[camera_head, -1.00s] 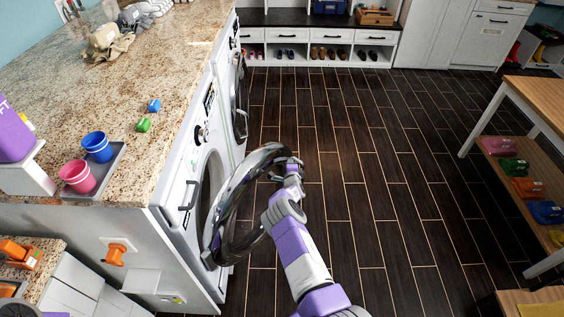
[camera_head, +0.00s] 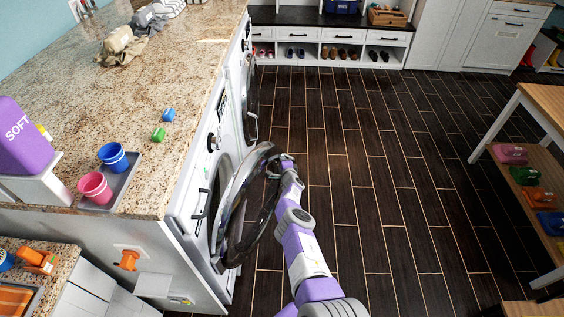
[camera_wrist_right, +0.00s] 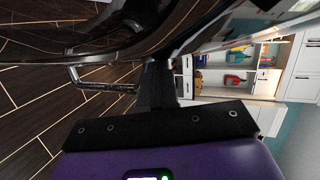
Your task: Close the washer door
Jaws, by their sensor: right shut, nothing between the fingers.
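The washer door (camera_head: 229,217) is a round dark glass door with a shiny rim, standing partly open from the near washer (camera_head: 196,197) under the granite counter. My right gripper (camera_head: 285,162) is at the upper outer edge of the door, on its floor side, shut with nothing between its fingers. In the right wrist view the dark door rim (camera_wrist_right: 150,38) spans the top, close to the gripper fingers (camera_wrist_right: 157,85); whether they touch cannot be told. My left gripper is not in view.
A second front-loading machine (camera_head: 243,85) stands beyond the near washer. The granite counter (camera_head: 95,85) holds a pink cup (camera_head: 94,188), a blue cup (camera_head: 113,157) and a purple box (camera_head: 20,138). Dark floor (camera_head: 380,180) is open to the right, up to a wooden shelf table (camera_head: 535,100).

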